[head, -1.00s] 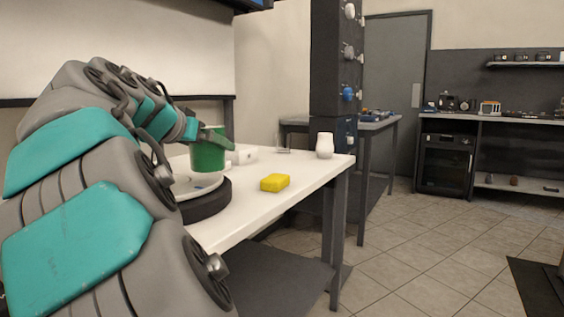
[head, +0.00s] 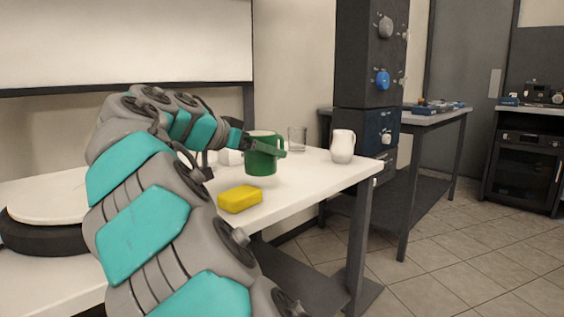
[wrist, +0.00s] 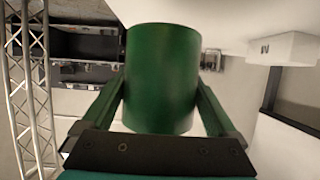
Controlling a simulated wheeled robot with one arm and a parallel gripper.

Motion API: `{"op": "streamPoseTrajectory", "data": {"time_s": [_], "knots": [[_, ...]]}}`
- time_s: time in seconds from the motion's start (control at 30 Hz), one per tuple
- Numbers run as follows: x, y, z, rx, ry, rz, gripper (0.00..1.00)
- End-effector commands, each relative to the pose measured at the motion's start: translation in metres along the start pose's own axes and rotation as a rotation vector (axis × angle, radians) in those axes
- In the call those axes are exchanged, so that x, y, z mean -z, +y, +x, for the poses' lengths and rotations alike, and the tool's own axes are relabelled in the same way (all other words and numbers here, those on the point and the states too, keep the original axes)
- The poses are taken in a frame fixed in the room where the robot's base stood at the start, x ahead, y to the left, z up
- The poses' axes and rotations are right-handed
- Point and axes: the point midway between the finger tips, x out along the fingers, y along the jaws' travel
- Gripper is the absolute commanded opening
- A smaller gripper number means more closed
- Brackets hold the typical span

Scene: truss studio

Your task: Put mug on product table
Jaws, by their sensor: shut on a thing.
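The green mug (head: 262,158) is in my gripper (head: 280,153), near the right part of the white table (head: 300,188). In the wrist view the mug (wrist: 162,75) fills the middle, with a gripper finger (wrist: 212,112) on each side of it. My gripper is shut on the mug. The mug looks upright in the head view. I cannot tell for certain whether its base is touching the tabletop or just above it.
A yellow block (head: 240,199) lies in front of the mug. A clear glass (head: 297,139) and a white pitcher (head: 343,146) stand behind and to the right. A round turntable (head: 45,238) is at left. A dark equipment column (head: 368,80) rises beyond the table.

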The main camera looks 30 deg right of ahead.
Motion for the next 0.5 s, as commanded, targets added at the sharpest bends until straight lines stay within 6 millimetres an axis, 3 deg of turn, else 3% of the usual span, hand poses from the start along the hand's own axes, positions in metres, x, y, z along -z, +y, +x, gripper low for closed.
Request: {"op": "streamPoseTrajectory", "data": {"time_s": [0.5], "knots": [[0.024, -0.048, 0.082, -0.001, -0.002, 0.001, 0.18]]}}
